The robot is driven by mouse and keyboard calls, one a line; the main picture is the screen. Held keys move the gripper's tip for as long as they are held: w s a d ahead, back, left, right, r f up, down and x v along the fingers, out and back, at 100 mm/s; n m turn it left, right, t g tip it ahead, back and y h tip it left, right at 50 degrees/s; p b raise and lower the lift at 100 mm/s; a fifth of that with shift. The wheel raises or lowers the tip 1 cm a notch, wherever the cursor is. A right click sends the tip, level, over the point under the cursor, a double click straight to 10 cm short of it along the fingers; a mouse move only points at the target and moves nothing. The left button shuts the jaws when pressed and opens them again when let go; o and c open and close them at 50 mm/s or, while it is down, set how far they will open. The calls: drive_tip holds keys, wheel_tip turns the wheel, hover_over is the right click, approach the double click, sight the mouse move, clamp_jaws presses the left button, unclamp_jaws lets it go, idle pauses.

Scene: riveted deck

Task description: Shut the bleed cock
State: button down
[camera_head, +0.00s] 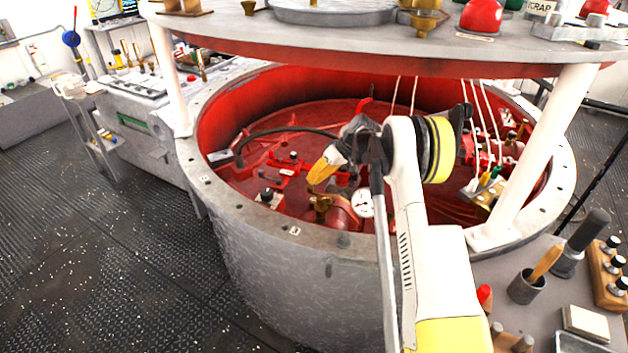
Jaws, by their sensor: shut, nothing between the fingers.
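My gripper (318,177), with yellow fingers, is shut and empty inside the red-lined round tank. Its fingers point down and to the left. A small brass fitting (321,203) that looks like the bleed cock stands just below the fingertips, on a reddish-brown cylinder (342,214). I see a small gap between fingertips and fitting in the picture, but cannot tell the depth between them. The handle's position is too small to tell. A white round gauge (362,203) sits right of the fitting.
The tank's grey rim (222,187) surrounds the work area. A round upper shelf (340,38) on white posts (543,150) overhangs it. A black hose (290,131), red blocks (287,163) and hanging white cords (482,120) are inside. A side table at lower right holds tools.

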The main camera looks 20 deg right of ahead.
drive_tip(key=v, duration=1.2)
drive_tip(key=shift+s, duration=0.1)
